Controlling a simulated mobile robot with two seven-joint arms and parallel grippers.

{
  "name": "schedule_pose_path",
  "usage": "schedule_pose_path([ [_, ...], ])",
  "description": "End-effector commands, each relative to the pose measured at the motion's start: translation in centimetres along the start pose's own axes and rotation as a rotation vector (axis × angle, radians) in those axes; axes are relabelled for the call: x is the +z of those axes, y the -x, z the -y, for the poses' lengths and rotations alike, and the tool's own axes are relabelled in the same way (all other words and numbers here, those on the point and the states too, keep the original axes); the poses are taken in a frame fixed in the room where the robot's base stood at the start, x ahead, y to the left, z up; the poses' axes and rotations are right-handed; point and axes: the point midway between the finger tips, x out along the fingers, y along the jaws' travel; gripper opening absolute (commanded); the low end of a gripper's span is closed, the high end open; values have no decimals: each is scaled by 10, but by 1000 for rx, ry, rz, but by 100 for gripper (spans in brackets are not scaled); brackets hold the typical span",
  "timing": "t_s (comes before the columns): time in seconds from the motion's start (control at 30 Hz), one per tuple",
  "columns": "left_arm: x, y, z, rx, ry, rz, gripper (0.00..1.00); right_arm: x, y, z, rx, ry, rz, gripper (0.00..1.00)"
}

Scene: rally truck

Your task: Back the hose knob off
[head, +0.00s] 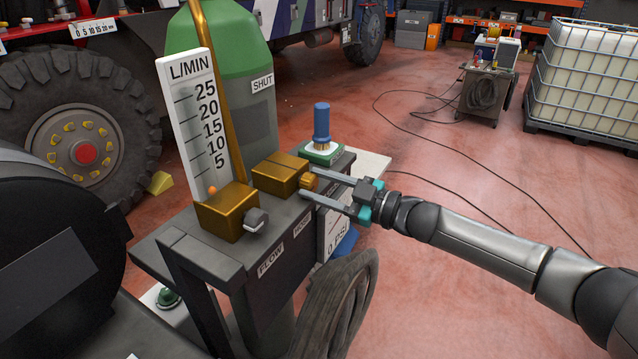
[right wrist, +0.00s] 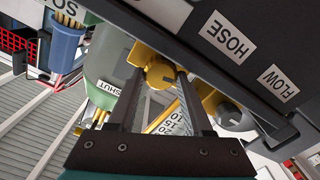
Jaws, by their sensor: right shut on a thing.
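The hose knob (head: 307,180) is a brass-coloured knob on the front of a brass block (head: 280,174) on top of the dark stand. My right gripper (head: 311,184) reaches in from the right, with one finger on each side of the knob, and is shut on it. In the right wrist view the yellow knob (right wrist: 160,74) sits between the two fingertips, below the HOSE label (right wrist: 228,36). My left gripper is not in view.
The flow block (head: 226,211) with a grey knob (head: 256,220) and the L/MIN scale (head: 190,120) stand left of the hose block. A 0 PSI gauge (head: 337,243) and dark coiled hose (head: 335,305) are below.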

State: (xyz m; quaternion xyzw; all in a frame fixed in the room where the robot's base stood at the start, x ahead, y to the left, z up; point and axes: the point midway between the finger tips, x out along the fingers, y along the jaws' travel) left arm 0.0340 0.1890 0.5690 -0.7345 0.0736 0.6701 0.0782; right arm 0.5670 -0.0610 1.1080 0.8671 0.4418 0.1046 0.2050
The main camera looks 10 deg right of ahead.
Motion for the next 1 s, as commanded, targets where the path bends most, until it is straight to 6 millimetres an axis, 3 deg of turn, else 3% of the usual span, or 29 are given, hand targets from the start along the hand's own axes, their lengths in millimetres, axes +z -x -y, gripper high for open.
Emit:
schedule_pose_path([
  [0.27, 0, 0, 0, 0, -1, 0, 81, 1, 0, 0, 0, 15, 1, 0],
  [0.3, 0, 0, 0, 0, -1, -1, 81, 1, 0, 0, 0, 15, 1, 51],
  [0.57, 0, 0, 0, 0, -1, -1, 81, 0, 0, 0, 0, 14, 1, 81],
  [0.87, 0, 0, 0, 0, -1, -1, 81, 0, 2, 0, 0, 13, 1, 81],
  [1.0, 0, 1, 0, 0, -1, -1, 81, 2, 14, 0, 0, 13, 3, 81],
])
